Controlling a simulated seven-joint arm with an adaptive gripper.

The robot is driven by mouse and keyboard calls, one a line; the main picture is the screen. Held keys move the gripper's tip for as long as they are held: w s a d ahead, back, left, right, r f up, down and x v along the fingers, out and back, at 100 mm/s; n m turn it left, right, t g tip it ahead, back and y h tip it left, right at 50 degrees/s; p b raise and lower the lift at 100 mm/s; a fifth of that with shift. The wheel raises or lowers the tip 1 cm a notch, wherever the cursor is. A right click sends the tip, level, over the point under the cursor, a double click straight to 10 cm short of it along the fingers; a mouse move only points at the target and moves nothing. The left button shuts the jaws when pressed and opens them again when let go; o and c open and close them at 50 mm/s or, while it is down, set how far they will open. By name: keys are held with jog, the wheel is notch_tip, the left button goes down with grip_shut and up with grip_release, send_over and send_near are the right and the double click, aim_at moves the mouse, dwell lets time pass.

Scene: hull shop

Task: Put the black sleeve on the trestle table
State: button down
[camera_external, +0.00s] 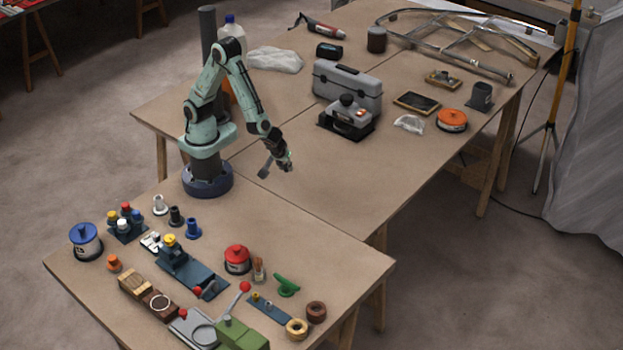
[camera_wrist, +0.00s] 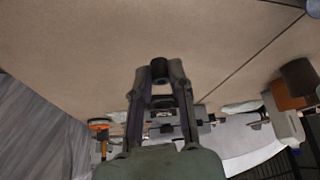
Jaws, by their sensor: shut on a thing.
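My gripper (camera_external: 286,164) is shut on a small dark round piece, which I take to be the black sleeve (camera_wrist: 159,68). In the wrist view it sits between the fingertips with its round end showing. In the outside view the sleeve is too small and dark to pick out from the fingers. My gripper is over the bare part of the trestle table (camera_external: 320,185), to the right of my base. How high the sleeve is above the top I cannot tell exactly.
A grey toolbox (camera_external: 347,88) and a dark grey machine (camera_external: 346,118) stand behind. The near table carries a dark flanged piece (camera_external: 176,215), a blue one (camera_external: 193,228), a red-lidded tin (camera_external: 237,259) and other small parts. Bare board surrounds my gripper.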

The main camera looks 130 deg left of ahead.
jog(key=s+a+r+n+g+h, duration=0.25)
jog(key=s+a+n, duration=0.45)
jog(key=s+a, duration=0.4)
send_over(319, 163)
jog(key=d, duration=0.1)
jog(key=f, duration=0.9)
jog(key=shift+w+d+f, duration=0.1)
jog(key=shift+w+d, duration=0.1)
jog(key=shift+w, duration=0.15)
jog(key=shift+w+a+f, duration=0.1)
jog(key=shift+a+f, duration=0.05)
jog(key=shift+f, duration=0.1)
jog(key=shift+w+a+f, duration=0.15)
jog(key=shift+f, duration=1.6)
jog(key=c, duration=1)
grip_release()
jog(key=shift+f, duration=0.1)
